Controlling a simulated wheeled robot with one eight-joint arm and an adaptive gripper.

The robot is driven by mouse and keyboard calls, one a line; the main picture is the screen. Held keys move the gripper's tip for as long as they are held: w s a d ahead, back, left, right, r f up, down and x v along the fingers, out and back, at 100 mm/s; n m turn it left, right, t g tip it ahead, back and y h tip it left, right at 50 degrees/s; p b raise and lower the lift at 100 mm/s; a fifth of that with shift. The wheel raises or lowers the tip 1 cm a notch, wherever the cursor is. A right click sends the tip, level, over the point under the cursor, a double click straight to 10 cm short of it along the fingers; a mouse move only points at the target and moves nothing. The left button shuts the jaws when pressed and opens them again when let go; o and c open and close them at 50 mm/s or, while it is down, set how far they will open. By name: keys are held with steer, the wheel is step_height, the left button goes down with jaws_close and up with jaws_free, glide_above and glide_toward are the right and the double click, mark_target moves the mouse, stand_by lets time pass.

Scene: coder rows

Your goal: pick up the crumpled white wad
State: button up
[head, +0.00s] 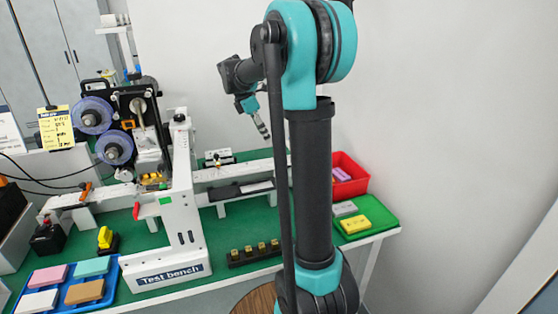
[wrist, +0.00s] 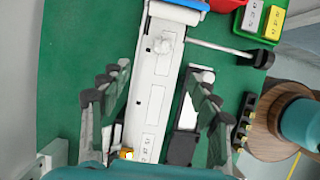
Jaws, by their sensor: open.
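The crumpled white wad (wrist: 164,43) lies on the long white rail (wrist: 152,100) of the test bench in the wrist view, near its upper end. I cannot make it out in the head view, where my arm covers part of the rail. My gripper (wrist: 162,76) is open, with one dark finger on each side of the rail in the picture and nothing between them. The wad shows ahead of the fingertips, apart from them. In the head view my gripper (head: 262,128) hangs above the rail, against the white wall.
A red bin (head: 348,178) and a green tray (head: 367,220) with grey and yellow blocks stand at the right end. A black-ended rod (wrist: 225,50) juts beside the rail. A labelling machine (head: 130,120) and a blue tray (head: 113,275) of coloured blocks are at left.

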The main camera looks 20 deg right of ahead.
glide_above(277, 157)
steer(key=a, duration=0.3)
step_height(277, 157, down, 6)
steer(key=shift+d+r, duration=0.15)
steer(key=shift+r, duration=0.05)
steer(key=shift+d+x, duration=0.2)
steer(key=shift+x, duration=1.15)
steer(key=shift+d+x, duration=0.2)
steer(key=shift+x, duration=1.1)
steer(key=shift+s+r, duration=0.1)
steer(key=shift+r, duration=0.05)
steer(key=c, duration=0.8)
